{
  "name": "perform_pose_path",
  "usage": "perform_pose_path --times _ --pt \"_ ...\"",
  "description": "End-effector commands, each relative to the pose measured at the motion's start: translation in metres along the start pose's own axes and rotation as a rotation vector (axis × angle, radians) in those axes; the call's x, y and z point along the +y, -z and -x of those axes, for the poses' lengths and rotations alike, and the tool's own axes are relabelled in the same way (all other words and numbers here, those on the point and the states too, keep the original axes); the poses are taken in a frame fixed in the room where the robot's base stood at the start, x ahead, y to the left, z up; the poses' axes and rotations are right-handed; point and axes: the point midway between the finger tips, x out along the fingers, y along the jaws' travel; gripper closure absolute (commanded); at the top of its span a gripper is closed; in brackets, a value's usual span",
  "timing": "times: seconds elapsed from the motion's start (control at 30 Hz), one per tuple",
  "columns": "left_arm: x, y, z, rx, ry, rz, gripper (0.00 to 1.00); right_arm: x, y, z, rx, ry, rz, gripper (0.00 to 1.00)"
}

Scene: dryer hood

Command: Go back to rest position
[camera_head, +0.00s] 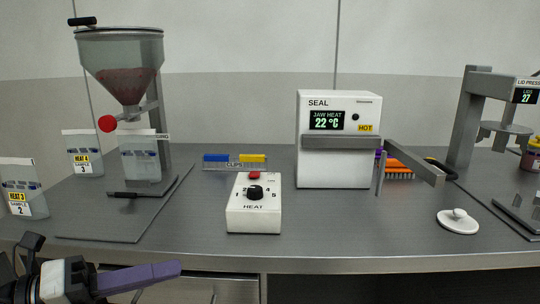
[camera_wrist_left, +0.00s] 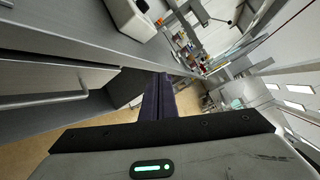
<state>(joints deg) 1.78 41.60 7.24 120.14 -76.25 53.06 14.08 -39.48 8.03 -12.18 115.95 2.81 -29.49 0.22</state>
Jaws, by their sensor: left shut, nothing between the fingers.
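My left gripper (camera_head: 178,268) is low at the left of the head view, in front of the bench's front edge and below the bench top. Its purple fingers are together and hold nothing. In the left wrist view the shut fingers (camera_wrist_left: 160,80) point along the bench front, apart from the bench. My right gripper is in neither view.
The grey bench (camera_head: 330,240) holds a hopper (camera_head: 120,65), sample bags (camera_head: 82,155), a heat dial box (camera_head: 254,205), a sealer (camera_head: 338,115), a white lid (camera_head: 458,221) and a lid press (camera_head: 470,120). A drawer handle (camera_wrist_left: 45,100) sticks out below the bench.

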Motion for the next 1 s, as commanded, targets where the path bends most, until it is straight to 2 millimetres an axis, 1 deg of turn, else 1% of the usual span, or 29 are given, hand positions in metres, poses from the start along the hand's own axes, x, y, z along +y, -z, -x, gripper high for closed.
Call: perform_pose_path --times 0.03,0.07,0.13,0.17,0.2,0.23,0.27,0.3,0.37,0.4,0.47,0.5,0.53,0.57,0.6,0.7,0.8,0.9,1.0 --pt "-0.007 0.004 -0.008 -0.073 0.118 0.176 1.00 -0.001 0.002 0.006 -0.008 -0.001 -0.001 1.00" --pt "-0.008 0.002 -0.009 -0.132 0.181 0.281 1.00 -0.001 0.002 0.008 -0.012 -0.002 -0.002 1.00" --pt "0.004 -0.003 -0.008 -0.284 0.292 0.545 1.00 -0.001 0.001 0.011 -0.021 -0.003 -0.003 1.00" --pt "0.016 -0.005 -0.005 -0.357 0.322 0.662 1.00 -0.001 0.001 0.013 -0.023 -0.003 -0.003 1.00" --pt "0.038 -0.003 -0.001 -0.456 0.346 0.825 1.00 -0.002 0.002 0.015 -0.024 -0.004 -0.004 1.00" --pt "0.058 0.002 0.002 -0.532 0.351 0.949 1.00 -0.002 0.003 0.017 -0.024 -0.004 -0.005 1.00" --pt "0.079 0.010 0.006 -0.610 0.347 1.076 1.00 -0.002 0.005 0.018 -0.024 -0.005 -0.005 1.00" --pt "0.106 0.024 0.010 -0.696 0.328 1.219 1.00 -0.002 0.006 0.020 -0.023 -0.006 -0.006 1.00" --pt "0.143 0.052 0.015 -0.806 0.283 1.409 1.00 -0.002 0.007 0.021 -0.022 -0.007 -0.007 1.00" --pt "0.164 0.074 0.018 -0.869 0.244 1.524 1.00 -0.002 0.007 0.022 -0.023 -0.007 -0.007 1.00" --pt "0.190 0.111 0.021 -0.950 0.179 1.684 1.00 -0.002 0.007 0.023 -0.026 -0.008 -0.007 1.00" --pt "0.204 0.138 0.022 -0.997 0.130 1.783 1.00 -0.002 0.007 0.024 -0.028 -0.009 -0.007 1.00" --pt "0.213 0.158 0.022 -1.026 0.091 1.852 1.00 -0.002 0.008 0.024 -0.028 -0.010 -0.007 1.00" --pt "0.220 0.177 0.022 -1.052 0.056 1.916 1.00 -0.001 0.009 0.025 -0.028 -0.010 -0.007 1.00" --pt "0.227 0.201 0.023 -1.083 0.006 1.995 1.00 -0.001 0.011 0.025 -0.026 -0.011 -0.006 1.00" --pt "0.235 0.253 0.022 -1.133 -0.100 2.148 1.00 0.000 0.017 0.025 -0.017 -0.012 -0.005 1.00" --pt "0.237 0.287 0.021 -1.157 -0.173 2.245 1.00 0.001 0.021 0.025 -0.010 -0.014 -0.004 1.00" --pt "0.237 0.303 0.020 -1.166 -0.211 2.291 1.00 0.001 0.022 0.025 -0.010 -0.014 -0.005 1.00" --pt "0.237 0.307 0.020 -1.167 -0.220 2.303 1.00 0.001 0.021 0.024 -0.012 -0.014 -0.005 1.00"
